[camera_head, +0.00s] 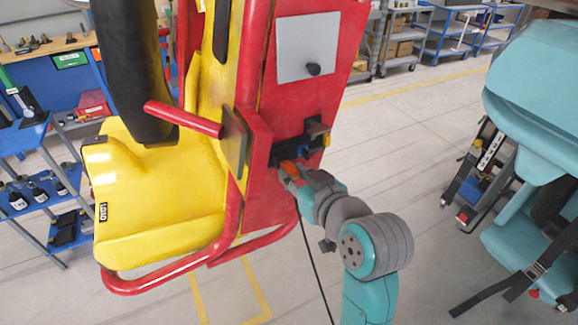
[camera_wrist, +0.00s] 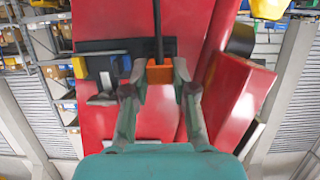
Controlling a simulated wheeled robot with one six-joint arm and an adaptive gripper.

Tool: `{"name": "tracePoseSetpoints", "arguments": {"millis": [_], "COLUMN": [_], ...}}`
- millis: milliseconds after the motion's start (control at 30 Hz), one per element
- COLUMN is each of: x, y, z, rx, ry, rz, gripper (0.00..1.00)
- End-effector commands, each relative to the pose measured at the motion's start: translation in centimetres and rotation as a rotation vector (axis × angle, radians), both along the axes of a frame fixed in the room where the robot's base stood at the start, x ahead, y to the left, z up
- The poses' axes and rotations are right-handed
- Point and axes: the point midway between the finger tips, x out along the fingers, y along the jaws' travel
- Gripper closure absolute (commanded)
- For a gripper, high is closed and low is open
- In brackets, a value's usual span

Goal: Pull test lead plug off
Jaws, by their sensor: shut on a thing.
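The test lead plug is an orange block (camera_wrist: 159,73) at the black socket panel on the red back of the seat. In the wrist view it sits between both fingertips of my gripper (camera_wrist: 159,80), which is shut on it. In the head view my gripper (camera_head: 291,172) reaches the panel from the lower right, and the orange plug (camera_head: 288,167) shows just beyond it, partly hidden. A thin black lead (camera_head: 313,258) hangs down to the floor side. The plug appears to be still at the panel; its contacts are hidden.
A black bracket with a lever (camera_head: 316,131) stands beside the plug. The yellow seat (camera_head: 155,200) and red tube frame (camera_head: 165,277) are at left. A teal seat unit (camera_head: 535,95) stands at right. Open floor lies between.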

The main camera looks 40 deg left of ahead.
Motion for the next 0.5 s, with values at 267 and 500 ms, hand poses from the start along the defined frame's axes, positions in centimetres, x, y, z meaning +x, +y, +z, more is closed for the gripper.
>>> {"name": "tracePoseSetpoints", "arguments": {"millis": [267,500], "x": [-0.4,-0.6], "y": [-0.9,-1.7], "z": [0.0,0.0], "rx": [0.0,0.0], "ry": [0.0,-0.001], "rz": [-0.001,-0.002], "gripper": [1.0,1.0]}}
